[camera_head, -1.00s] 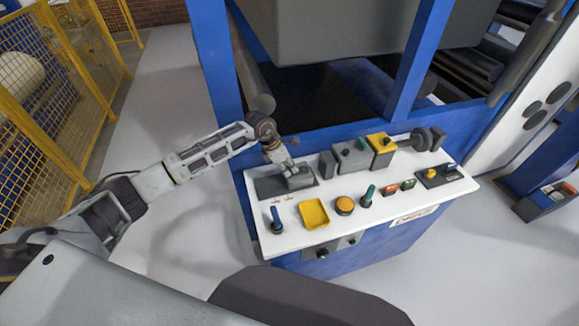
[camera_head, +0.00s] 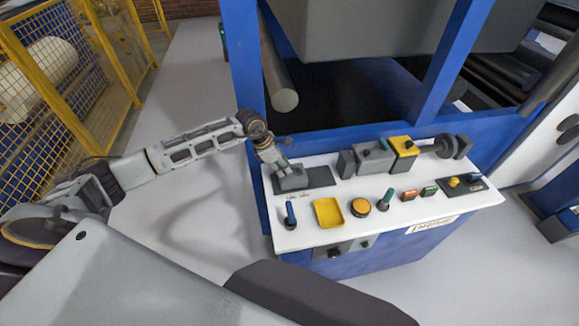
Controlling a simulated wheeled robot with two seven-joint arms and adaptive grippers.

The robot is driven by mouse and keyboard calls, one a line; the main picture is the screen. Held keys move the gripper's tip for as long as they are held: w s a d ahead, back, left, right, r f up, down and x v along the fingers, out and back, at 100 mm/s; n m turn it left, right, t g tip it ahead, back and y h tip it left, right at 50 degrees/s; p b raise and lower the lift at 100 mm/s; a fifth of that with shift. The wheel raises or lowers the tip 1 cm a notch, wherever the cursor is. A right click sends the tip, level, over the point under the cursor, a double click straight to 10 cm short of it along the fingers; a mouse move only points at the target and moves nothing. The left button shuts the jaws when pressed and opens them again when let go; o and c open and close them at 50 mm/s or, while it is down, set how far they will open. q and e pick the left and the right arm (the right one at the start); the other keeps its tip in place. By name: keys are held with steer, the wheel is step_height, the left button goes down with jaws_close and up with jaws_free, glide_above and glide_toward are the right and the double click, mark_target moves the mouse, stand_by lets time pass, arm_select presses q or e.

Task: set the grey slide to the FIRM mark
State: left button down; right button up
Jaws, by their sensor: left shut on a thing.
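The grey slide (camera_head: 293,183) is a small grey block on a dark plate (camera_head: 321,177) at the left end of the white control panel. My left gripper (camera_head: 286,170) comes down on it from the upper left and is shut on it. The slide is now in the left part of the plate; the plate's right part is bare. Small marks (camera_head: 298,197) are printed on the panel just below the plate, too small to read, so I cannot tell which is FIRM. The fingers partly hide the slide. My right gripper is not in view.
The panel (camera_head: 380,222) also carries a blue lever (camera_head: 291,213), a yellow tray (camera_head: 328,212), an orange button (camera_head: 359,207), a green-topped lever (camera_head: 385,199) and grey and yellow blocks (camera_head: 404,153) behind. A blue post (camera_head: 249,80) and grey roller (camera_head: 279,75) stand close behind my left gripper.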

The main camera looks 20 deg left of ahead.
arm_select(q)
steer(key=shift+s+a, duration=0.5)
steer(key=shift+a, duration=0.35)
steer(key=c, duration=1.3)
jaws_free()
steer(key=shift+v, duration=6)
steer(key=shift+f, duration=0.1)
